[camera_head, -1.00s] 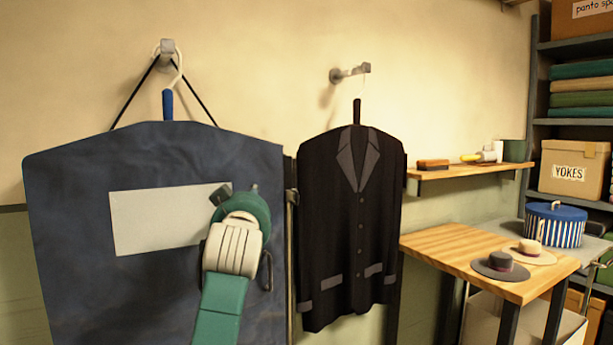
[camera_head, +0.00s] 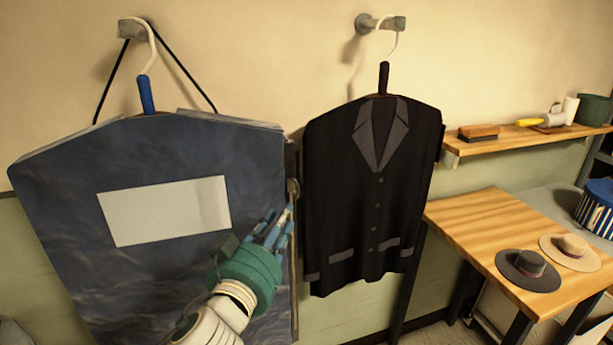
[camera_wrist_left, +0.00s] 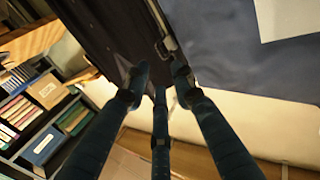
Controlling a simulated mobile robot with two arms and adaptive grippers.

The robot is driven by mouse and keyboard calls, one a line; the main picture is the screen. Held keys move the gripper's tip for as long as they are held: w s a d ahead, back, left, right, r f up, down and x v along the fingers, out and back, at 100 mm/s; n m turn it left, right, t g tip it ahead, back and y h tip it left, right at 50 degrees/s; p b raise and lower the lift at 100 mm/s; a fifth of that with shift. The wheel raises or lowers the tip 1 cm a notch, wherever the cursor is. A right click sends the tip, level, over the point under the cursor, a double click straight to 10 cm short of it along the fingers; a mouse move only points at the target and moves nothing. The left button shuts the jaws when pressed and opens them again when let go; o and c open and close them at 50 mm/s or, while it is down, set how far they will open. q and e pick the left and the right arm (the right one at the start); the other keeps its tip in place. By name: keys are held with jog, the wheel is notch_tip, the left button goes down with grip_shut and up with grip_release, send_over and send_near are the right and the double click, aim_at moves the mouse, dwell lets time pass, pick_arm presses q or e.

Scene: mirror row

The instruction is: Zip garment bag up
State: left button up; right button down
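The navy garment bag (camera_head: 160,265) hangs on the left with a pale blank panel on its front. It also shows in the wrist view (camera_wrist_left: 235,60). A zip track runs down its right edge. A metal zip pull (camera_head: 293,188) sits on this edge in the upper part, and it also shows in the wrist view (camera_wrist_left: 166,46). My left gripper (camera_head: 280,216) is just below the pull, its blue fingers pointing up at it. In the wrist view the fingertips (camera_wrist_left: 158,76) are spread, with the pull just beyond them; contact is unclear. My right gripper is not in view.
A black jacket (camera_head: 345,215) hangs close to the right of the bag. Farther right, a wooden table (camera_head: 475,215) holds two hats, below a wall shelf (camera_head: 510,140) with a brush and other items. The bag's hanger (camera_head: 146,95) hangs from a wall hook.

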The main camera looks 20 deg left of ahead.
aim_at(297, 192)
pick_arm(q)
jog(key=w+p, duration=0.2)
jog(key=w, duration=0.8)
jog(key=shift+w+a, duration=0.15)
jog(key=shift+w, duration=0.05)
grip_shut()
